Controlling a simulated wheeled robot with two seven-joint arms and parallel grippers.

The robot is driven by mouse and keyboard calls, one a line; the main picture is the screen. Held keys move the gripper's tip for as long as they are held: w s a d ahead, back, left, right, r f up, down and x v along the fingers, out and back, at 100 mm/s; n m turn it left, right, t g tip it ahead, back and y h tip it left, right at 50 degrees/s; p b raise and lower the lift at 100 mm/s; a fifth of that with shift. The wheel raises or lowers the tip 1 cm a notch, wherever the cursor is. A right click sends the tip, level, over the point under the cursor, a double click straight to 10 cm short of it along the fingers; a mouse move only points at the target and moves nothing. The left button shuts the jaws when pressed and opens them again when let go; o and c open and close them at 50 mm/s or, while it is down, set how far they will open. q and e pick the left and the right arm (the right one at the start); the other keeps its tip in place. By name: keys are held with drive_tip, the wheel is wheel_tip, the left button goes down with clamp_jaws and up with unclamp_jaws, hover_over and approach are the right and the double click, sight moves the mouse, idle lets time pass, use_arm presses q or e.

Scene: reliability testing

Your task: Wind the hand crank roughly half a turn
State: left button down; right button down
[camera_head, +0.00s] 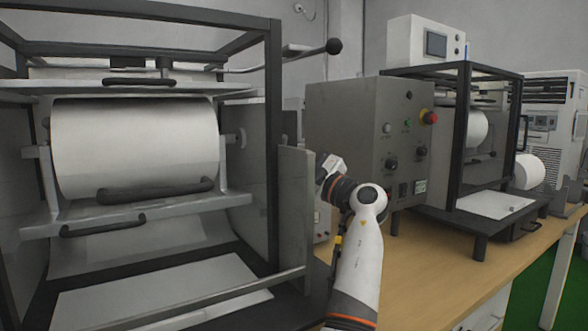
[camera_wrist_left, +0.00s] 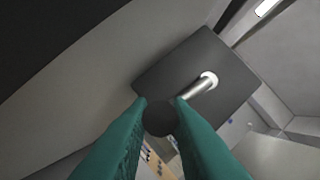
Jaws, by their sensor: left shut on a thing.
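The crank shows in the left wrist view as a bright metal rod (camera_wrist_left: 198,87) with a dark round knob (camera_wrist_left: 158,118) on its near end. The rod's far end meets a pale round collar (camera_wrist_left: 209,78) on a dark grey plate (camera_wrist_left: 170,68). My left gripper (camera_wrist_left: 159,102) has its green fingers on either side of the knob, shut on it. In the head view my arm reaches up at the centre, to the right of the large roller machine. Its fingers and the knob are hidden there. My right gripper is in neither view.
The black-framed roller machine (camera_head: 272,120) stands at the left. A grey control box (camera_head: 345,115) stands close behind my arm. The wooden bench (camera_head: 420,270) is clear at the front right.

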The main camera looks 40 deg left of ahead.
use_arm(q)
drive_tip(key=c, duration=1.3)
unclamp_jaws()
drive_tip(key=shift+d, duration=0.1)
drive_tip(key=v, duration=1.2)
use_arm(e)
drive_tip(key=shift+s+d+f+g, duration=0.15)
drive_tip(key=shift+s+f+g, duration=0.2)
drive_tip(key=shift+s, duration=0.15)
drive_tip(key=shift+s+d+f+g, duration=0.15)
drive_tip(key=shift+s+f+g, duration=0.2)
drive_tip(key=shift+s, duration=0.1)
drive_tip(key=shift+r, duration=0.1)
